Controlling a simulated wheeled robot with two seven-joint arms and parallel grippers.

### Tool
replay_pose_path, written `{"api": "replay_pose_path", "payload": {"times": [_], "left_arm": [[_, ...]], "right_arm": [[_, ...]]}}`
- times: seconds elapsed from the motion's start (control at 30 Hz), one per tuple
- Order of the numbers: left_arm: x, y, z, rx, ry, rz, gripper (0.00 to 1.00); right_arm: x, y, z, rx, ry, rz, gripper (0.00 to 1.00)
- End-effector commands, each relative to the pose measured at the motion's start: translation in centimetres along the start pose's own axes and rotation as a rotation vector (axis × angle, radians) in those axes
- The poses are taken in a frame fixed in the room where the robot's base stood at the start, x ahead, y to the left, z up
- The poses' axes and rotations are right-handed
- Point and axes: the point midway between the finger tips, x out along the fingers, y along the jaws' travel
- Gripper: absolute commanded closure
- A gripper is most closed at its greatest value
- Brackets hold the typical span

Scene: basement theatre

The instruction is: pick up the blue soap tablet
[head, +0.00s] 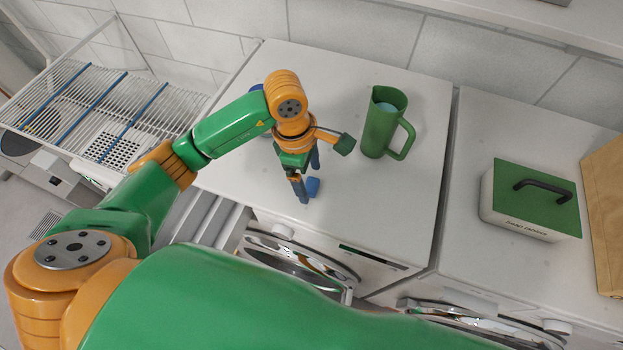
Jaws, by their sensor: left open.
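The blue soap tablet (314,187) is a small blue block on the white top of the left machine, near its front edge. My left gripper (309,182) points down over it with its two fingers apart. The tablet shows at the fingertips, partly hidden by the nearer finger. I cannot tell whether a finger touches it. My right gripper is not in view.
A green jug (378,128) stands upright right of my gripper. A white box with a green lid and dark handle (528,202) sits on the right-hand machine, beside a brown panel (605,215). A wire drying rack (95,110) stands at left. Blue bits show behind my arm.

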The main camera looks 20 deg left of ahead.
Motion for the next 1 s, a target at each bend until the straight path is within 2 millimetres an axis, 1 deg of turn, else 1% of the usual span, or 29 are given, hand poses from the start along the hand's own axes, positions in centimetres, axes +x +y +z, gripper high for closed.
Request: {"api": "replay_pose_path", "payload": {"times": [0.03, 0.13, 0.33, 0.37, 0.4, 0.47, 0.5, 0.57, 0.6, 0.67, 0.9, 1.0], "left_arm": [[0.6, -0.1, 0.0, -0.003, 0.000, -0.006, 0.12], [1.9, -0.1, 0.0, -0.001, -0.001, -0.002, 0.12], [2.1, 0.0, 0.0, 0.000, -0.002, 0.000, 0.12], [2.1, 0.0, 0.0, 0.000, -0.002, 0.000, 0.18], [2.1, 0.0, 0.0, 0.000, -0.002, 0.000, 0.29], [2.1, 0.0, 0.0, 0.000, -0.002, 0.000, 0.45], [2.1, 0.0, 0.0, 0.000, -0.002, 0.000, 0.56], [2.1, 0.0, 0.0, 0.000, -0.002, 0.000, 0.72], [2.1, 0.0, 0.0, 0.000, -0.002, 0.000, 0.83], [2.1, 0.0, 0.0, 0.000, -0.002, 0.000, 0.99], [2.0, 0.0, 0.0, 0.000, -0.003, 0.001, 1.00], [1.6, 0.1, 0.1, 0.001, -0.004, 0.003, 1.00]], "right_arm": [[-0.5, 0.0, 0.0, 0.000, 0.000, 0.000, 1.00], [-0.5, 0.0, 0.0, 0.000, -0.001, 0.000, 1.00], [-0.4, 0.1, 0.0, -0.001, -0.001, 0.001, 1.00], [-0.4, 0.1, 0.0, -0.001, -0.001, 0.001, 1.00], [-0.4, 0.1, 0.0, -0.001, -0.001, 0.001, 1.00], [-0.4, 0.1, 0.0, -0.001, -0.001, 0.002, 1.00], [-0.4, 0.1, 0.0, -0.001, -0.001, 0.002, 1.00], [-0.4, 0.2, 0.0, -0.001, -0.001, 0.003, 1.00], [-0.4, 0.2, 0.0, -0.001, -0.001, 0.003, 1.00], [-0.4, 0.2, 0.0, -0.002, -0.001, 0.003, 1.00], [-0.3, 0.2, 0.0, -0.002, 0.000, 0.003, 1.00], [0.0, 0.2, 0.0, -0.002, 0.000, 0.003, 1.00]]}}
